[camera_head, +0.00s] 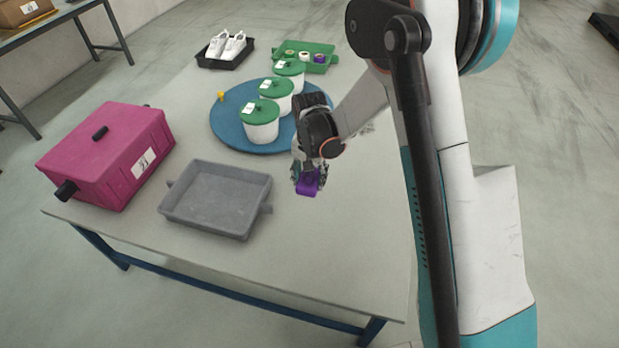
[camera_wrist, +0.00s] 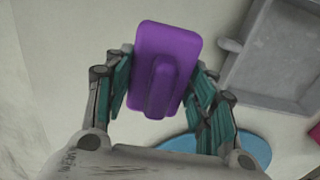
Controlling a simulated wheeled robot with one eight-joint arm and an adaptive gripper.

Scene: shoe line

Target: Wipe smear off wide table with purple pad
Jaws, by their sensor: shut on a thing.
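The purple pad (camera_head: 307,188) is in my gripper (camera_head: 308,177), over the middle right of the wide table (camera_head: 310,255). The pad appears to be above the tabletop; the exact gap is hard to tell. A dark speckled smear (camera_head: 367,128) lies on the table to the right of my forearm, which may hide part of it.
A grey tray (camera_head: 215,222) lies left of my gripper, with a magenta case (camera_head: 108,160) beyond it. Behind stand a blue round board (camera_head: 222,125) with white green-lidded tubs (camera_head: 262,130), a green tray (camera_head: 322,68) and a black shoe tray (camera_head: 220,64). The front right is clear.

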